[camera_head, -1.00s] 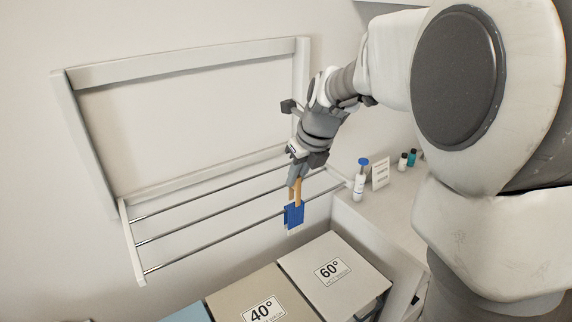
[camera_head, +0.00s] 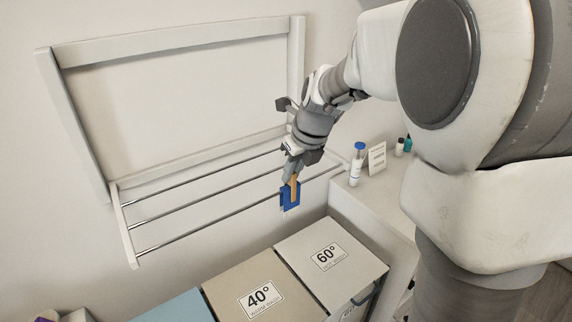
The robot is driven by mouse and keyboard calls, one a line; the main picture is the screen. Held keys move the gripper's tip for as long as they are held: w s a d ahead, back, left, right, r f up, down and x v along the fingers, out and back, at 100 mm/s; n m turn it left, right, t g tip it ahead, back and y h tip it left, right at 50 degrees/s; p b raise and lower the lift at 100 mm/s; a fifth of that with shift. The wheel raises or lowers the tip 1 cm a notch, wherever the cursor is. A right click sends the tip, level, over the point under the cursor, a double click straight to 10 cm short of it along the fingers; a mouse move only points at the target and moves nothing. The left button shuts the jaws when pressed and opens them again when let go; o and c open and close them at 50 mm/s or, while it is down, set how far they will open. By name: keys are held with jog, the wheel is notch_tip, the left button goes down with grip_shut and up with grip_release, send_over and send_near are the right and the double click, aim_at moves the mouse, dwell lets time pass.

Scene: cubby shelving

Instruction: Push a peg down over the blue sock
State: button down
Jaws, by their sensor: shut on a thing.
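The blue sock (camera_head: 284,199) hangs over the front rod of the drying rack (camera_head: 128,232), near the rod's right end. A wooden peg (camera_head: 294,187) points downward in front of the sock, and its lower part overlaps the blue cloth in the picture. My gripper (camera_head: 291,176) is shut on the peg's upper end, just above the sock. I cannot tell from this view how far the peg straddles the rod and cloth.
Below the rack stand a lidded bin marked 60° (camera_head: 345,277), one marked 40° (camera_head: 236,284) and a blue one (camera_head: 178,308). A counter (camera_head: 375,195) at right holds a blue-capped bottle (camera_head: 355,168), a white card (camera_head: 377,158) and small bottles.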

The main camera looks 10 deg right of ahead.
jog(key=c, duration=0.8)
grip_release()
jog(key=v, duration=1.6)
jog(key=s+a+f+n+h, duration=0.1)
jog(key=s+f+n, duration=0.3)
jog(key=s+n, duration=0.5)
jog(key=s+a+f+n+t, duration=0.1)
jog(key=s+f+n, duration=0.4)
jog(key=n, duration=1.7)
jog(key=shift+s+a+f+n+h, duration=0.2)
jog(key=shift+s+a+n+h, duration=0.15)
jog(key=shift+s, duration=2.25)
